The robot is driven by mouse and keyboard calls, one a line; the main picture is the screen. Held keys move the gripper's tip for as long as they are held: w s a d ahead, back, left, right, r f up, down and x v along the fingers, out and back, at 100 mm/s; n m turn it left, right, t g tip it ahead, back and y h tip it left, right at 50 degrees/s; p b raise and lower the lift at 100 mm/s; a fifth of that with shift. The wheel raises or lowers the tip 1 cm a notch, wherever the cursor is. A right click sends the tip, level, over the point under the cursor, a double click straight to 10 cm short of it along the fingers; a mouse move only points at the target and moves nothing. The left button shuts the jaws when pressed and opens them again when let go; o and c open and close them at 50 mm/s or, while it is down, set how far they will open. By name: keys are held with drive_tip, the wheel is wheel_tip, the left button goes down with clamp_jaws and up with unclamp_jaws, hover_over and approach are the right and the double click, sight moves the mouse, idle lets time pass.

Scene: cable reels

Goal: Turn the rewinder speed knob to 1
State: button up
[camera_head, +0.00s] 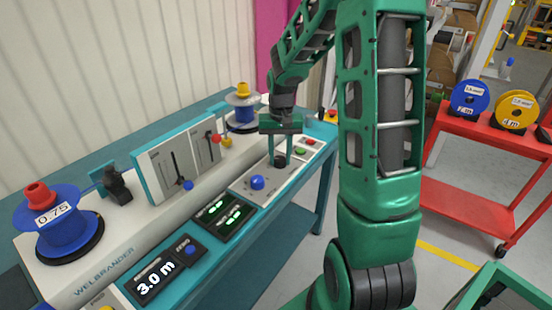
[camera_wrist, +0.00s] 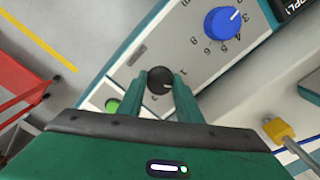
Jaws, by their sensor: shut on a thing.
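The rewinder's control panel (camera_head: 238,187) is a light grey plate on the teal bench. A round black knob (camera_wrist: 158,80) sits on it; it also shows under my gripper in the head view (camera_head: 280,161). My gripper (camera_wrist: 160,77) is shut on the black knob, with one green finger on each side. The knob's white pointer mark points to the right in the wrist view. Small figures stand around it, too small to read surely. A blue knob (camera_wrist: 222,22) with a numbered dial stands beside it, apart from my fingers; it also shows in the head view (camera_head: 257,182).
Green (camera_head: 300,152) and red (camera_head: 310,142) buttons sit just beyond the black knob. A display (camera_head: 157,275) reads 3.0 m. A red cart (camera_head: 480,165) stands at right.

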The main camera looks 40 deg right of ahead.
sight(280, 158)
drive_tip(key=shift+w+d+r+n, duration=0.1)
drive_tip(key=shift+d+n, duration=0.05)
drive_tip(key=shift+n, duration=0.95)
drive_tip(key=shift+d+n, duration=0.1)
drive_tip(key=shift+n, duration=1)
drive_tip(key=o, duration=1)
drive_tip(key=shift+o, duration=0.2)
drive_tip(key=shift+a, duration=0.1)
wheel_tip(280, 158, up, 11)
drive_tip(key=shift+f, duration=0.2)
